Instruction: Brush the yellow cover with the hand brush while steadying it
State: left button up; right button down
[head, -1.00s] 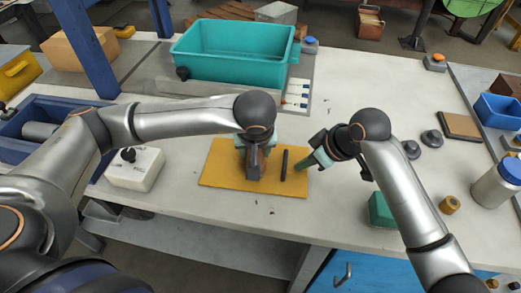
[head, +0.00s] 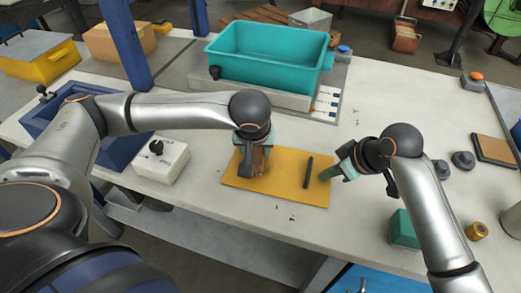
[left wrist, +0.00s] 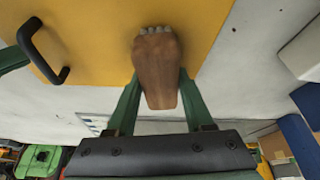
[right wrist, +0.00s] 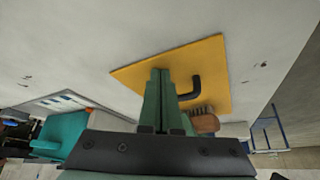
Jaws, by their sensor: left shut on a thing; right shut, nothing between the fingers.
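The yellow cover (head: 285,187) lies flat on the pale workbench, with a black bar handle (head: 308,172) standing on its right half. My left gripper (head: 257,165) is over the cover's left half, shut on the wooden hand brush (left wrist: 157,65). In the left wrist view pale bristles show at the brush's far end, at the yellow surface. Contact is hard to tell. My right gripper (head: 326,175) is shut and empty at the cover's right part, right of the handle. In the right wrist view its closed fingertips (right wrist: 160,76) overlap the cover; whether they touch is unclear.
A teal tub (head: 265,62) stands behind the cover. A white box with a black knob (head: 160,160) and a blue bin (head: 60,125) are to the left. A green block (head: 403,230) and dark round knobs (head: 462,160) are to the right.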

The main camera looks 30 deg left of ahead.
jog(key=shift+s+d+f, duration=0.1)
jog(key=shift+d+f, duration=0.05)
jog(key=shift+f, duration=0.2)
pick_arm(q)
jog(key=shift+r, duration=3)
